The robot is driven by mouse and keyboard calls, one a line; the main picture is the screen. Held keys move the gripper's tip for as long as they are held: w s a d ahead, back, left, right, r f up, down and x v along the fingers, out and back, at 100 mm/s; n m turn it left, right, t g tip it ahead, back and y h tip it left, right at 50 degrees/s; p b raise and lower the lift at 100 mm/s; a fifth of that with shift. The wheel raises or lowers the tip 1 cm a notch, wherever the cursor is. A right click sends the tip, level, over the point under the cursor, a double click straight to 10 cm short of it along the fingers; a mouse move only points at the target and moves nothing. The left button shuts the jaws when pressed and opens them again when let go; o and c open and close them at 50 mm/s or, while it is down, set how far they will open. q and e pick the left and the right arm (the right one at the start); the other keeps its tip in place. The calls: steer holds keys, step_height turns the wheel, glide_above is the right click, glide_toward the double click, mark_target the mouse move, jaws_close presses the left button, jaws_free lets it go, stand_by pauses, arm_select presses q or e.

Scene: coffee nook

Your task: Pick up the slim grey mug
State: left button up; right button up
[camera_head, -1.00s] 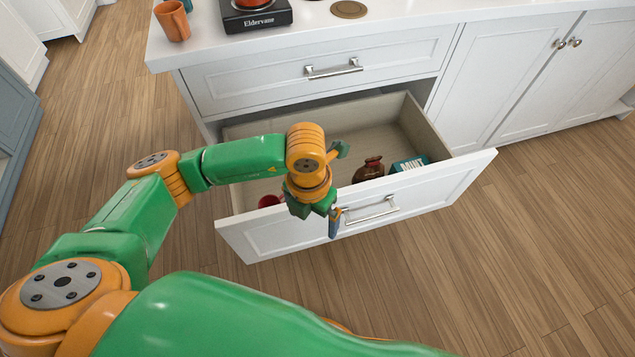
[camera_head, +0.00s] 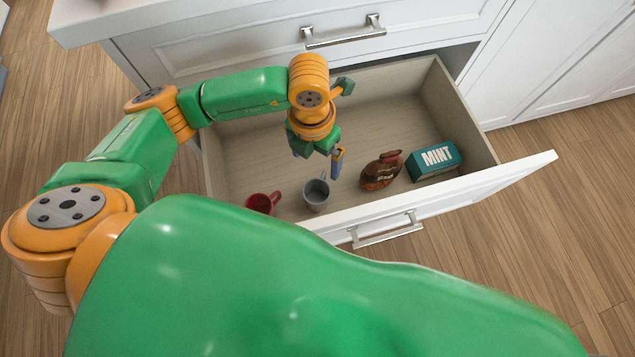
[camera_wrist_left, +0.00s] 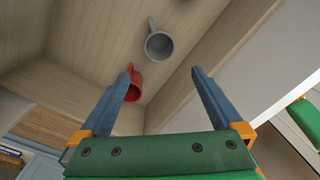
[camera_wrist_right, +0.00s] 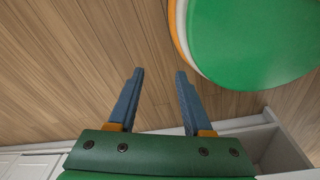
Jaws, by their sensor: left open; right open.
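The slim grey mug (camera_head: 316,193) stands in the open drawer near its front wall, with its handle toward the back. In the left wrist view the grey mug (camera_wrist_left: 158,46) is beyond the fingertips, with the handle pointing up. My left gripper (camera_head: 318,161) is open and empty above the drawer, just behind the mug in the head view. It also shows in the left wrist view (camera_wrist_left: 162,72). My right gripper (camera_wrist_right: 160,74) is open and empty, seen only in the right wrist view over the wood floor.
A red mug (camera_head: 262,203) is left of the grey mug; it also shows in the left wrist view (camera_wrist_left: 134,86).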

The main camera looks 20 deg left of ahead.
arm_select(q)
steer(key=b, duration=1.2)
glide_toward(317, 201)
step_height(317, 201, down, 5)
steer(key=shift+d+f+b, duration=0.1)
steer(key=shift+b, duration=0.9)
steer(key=c, duration=1.4)
arm_select(e)
steer(key=w+f, duration=0.6)
steer(key=f, duration=0.6)
steer(key=shift+a+f+t, duration=0.15)
steer(key=shift+a+t, duration=0.15)
steer(key=shift+a, duration=0.05)
